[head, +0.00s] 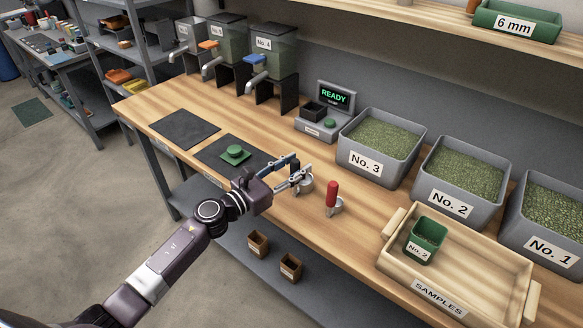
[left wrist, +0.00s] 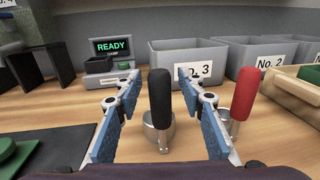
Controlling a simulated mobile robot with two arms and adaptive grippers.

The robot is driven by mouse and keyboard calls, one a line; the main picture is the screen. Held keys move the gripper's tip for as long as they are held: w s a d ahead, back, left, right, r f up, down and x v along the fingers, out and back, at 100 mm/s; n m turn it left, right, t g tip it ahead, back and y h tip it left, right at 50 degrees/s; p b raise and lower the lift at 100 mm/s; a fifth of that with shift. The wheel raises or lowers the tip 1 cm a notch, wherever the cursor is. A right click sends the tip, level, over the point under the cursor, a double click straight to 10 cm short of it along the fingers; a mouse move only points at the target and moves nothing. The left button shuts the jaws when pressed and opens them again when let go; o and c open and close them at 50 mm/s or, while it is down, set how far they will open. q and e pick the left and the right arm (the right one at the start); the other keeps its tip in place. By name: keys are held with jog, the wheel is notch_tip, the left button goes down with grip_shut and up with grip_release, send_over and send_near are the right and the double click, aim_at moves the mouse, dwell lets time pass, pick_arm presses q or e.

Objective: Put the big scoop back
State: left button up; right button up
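Two scoops with metal cups stand handle-up on the wooden counter. One has a black handle (left wrist: 160,92); its cup (head: 306,186) shows beside my left gripper in the head view, where the handle is mostly hidden. The other has a red handle (head: 331,194) and also shows in the left wrist view (left wrist: 243,95), to the right. I cannot tell for sure which is the big one. My left gripper (head: 298,170) is open, low over the counter. In the left wrist view its fingers lie on either side of the black handle, with gaps visible. My right gripper is out of view.
Behind are a scale (head: 318,125) reading READY and grey bins No. 3 (head: 366,162), No. 2 (head: 450,205) and No. 1 (head: 552,248). A SAMPLES tray (head: 480,265) holds a green No. 2 box (head: 425,238). Dark mats (head: 184,130) lie left; one bears a green object (head: 235,153).

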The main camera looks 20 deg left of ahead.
pick_arm(q)
jog(key=shift+r, duration=0.25)
jog(key=b+v, duration=0.3)
jog(key=v, duration=0.9)
jog(key=shift+f, duration=0.15)
jog(key=shift+a, duration=0.1)
